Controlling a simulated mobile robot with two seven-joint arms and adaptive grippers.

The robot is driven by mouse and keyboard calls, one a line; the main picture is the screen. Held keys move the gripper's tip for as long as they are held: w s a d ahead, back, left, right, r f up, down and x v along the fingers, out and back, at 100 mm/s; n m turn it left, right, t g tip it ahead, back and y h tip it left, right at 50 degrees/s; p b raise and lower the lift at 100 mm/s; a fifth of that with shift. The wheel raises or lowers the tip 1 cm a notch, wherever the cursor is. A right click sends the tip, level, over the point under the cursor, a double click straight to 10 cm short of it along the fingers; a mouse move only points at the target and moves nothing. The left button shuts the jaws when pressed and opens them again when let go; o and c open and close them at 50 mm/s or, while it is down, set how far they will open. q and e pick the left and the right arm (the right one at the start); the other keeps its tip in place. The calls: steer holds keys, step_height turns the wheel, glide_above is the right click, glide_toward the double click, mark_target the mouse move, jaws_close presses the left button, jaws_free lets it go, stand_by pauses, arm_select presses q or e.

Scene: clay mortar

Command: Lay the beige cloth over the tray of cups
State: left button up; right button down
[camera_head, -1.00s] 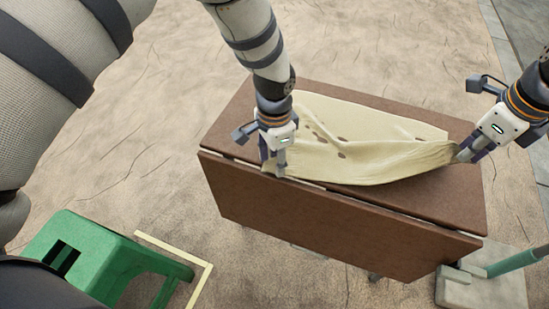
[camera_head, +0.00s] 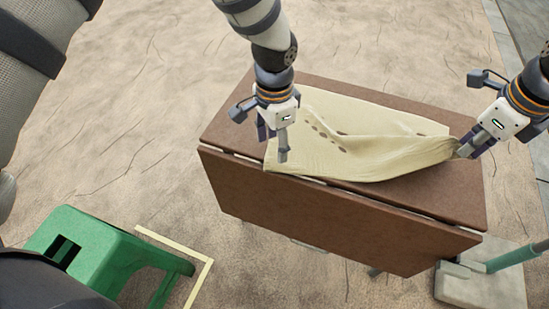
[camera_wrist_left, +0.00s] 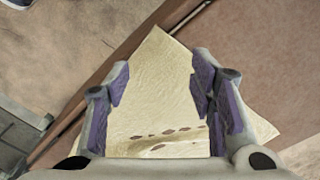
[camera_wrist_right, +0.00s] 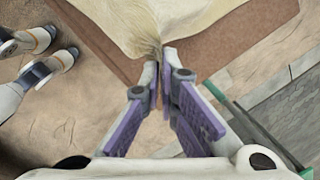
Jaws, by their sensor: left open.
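The beige cloth (camera_head: 365,135) lies spread over the brown table, with several dark slots or marks showing near its middle. No tray or cups can be seen; whether they are under the cloth I cannot tell. My left gripper (camera_head: 276,150) is open just above the cloth's near left corner. In the left wrist view the cloth (camera_wrist_left: 160,85) lies between and below the open fingers. My right gripper (camera_head: 463,150) is shut on the cloth's right corner, which is bunched and drawn toward it. In the right wrist view the cloth (camera_wrist_right: 160,25) gathers to the fingertips.
The brown table (camera_head: 330,210) has a drop front panel and bare top to the left and right. A green stool (camera_head: 95,250) stands at the lower left by a yellow floor mark (camera_head: 190,250). A grey base with a green pole (camera_head: 485,285) stands at the lower right.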

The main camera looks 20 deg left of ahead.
mark_target(274, 161)
arm_select(q)
steer(key=shift+f, duration=2.05)
steer(key=shift+f, duration=0.15)
steer(key=shift+c, duration=0.5)
steer(key=shift+s+f, duration=0.1)
steer(key=shift+f, duration=0.05)
jaws_close()
steer(key=shift+r, duration=2.6)
